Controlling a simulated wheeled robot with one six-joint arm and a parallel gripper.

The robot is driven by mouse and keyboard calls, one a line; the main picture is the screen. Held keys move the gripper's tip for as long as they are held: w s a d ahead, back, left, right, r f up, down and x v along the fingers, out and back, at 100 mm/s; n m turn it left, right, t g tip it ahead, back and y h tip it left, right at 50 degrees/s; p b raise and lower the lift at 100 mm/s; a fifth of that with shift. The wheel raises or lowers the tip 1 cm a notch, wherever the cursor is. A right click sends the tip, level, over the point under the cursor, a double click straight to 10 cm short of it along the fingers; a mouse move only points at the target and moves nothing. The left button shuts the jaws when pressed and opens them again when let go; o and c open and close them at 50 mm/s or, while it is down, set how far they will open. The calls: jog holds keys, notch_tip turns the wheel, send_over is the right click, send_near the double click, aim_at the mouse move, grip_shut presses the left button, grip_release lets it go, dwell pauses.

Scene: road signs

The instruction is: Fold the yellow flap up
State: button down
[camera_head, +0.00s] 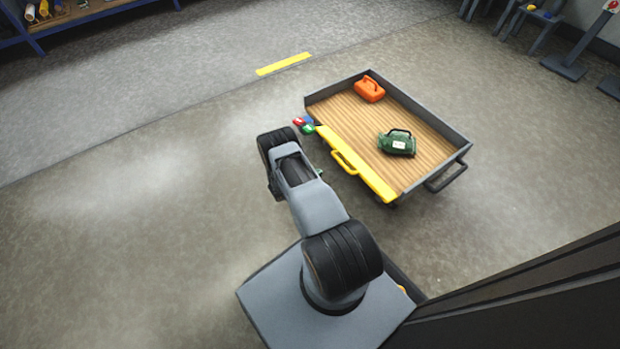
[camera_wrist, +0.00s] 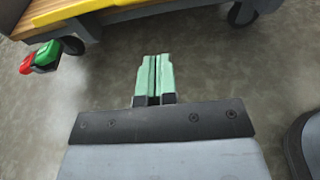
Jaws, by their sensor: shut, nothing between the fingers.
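The yellow flap (camera_head: 373,180) runs along the near left side of a wooden-bedded cart. The bed is seen right up to it, with no wall standing above it on that side; its exact angle is hard to tell. A yellow handle (camera_head: 343,163) sticks out from its outer face. In the wrist view, part of the yellow flap (camera_wrist: 125,3) shows at the top edge. My gripper (camera_wrist: 154,58) is shut and empty, its green fingers together, below and apart from the flap. In the head view my arm mostly hides it.
A wheel (camera_wrist: 242,14) shows nearby. Floor to the left is clear.

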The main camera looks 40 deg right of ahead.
jog(key=d+r+b, duration=0.1)
jog(key=d, duration=0.6)
jog(key=shift+s+d+b, duration=0.15)
jog(key=shift+s+b, duration=0.1)
jog(key=shift+b, duration=0.1)
jog(key=shift+r, duration=0.15)
